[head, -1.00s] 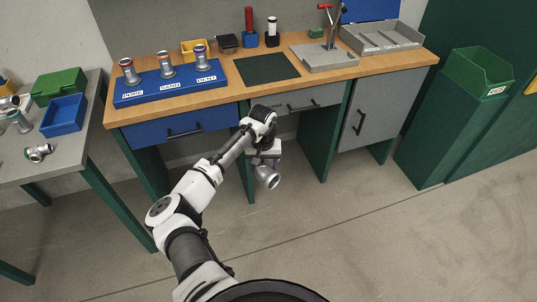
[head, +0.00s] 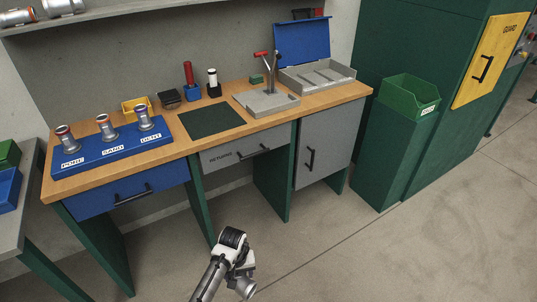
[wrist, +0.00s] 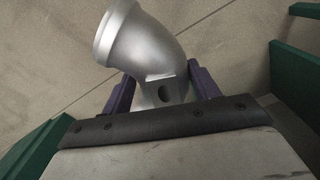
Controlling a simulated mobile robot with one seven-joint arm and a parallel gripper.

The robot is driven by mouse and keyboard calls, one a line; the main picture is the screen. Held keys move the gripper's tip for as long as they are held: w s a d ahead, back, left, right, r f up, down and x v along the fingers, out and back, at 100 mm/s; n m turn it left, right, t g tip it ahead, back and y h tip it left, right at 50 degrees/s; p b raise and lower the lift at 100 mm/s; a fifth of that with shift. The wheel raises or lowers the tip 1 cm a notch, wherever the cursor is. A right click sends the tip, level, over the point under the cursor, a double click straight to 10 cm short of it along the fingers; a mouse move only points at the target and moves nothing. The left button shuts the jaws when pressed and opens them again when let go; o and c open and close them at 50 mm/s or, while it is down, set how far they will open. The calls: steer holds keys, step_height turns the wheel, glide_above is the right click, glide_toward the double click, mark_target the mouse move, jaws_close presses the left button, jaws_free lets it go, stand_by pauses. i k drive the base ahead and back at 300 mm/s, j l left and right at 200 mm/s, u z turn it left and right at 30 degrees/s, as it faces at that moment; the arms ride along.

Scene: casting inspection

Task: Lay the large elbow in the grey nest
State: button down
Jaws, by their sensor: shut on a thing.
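A silver pipe elbow (wrist: 145,45) is held between the purple fingers of my gripper (wrist: 163,90), with its flanged open end pointing up and left in the wrist view. In the head view the elbow (head: 244,287) hangs low over the floor in front of the bench, at my gripper (head: 238,272). A grey tray (head: 343,75) with shallow recesses and a raised blue lid (head: 302,42) stands at the bench's right end. I cannot tell for sure that this is the grey nest.
The wooden bench (head: 165,154) carries a blue rack (head: 95,158) with several castings, a dark green mat (head: 212,120) and a grey clamp fixture (head: 266,103). A green bin (head: 410,101) stands right of the bench. The floor before it is clear.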

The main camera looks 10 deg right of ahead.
mark_target(261, 103)
steer(key=i+l+z, duration=0.15)
steer(key=i+z, duration=0.5)
steer(key=i, duration=0.2)
steer(key=i+j+z, duration=0.15)
steer(key=i+z, duration=0.2)
steer(key=i, duration=0.1)
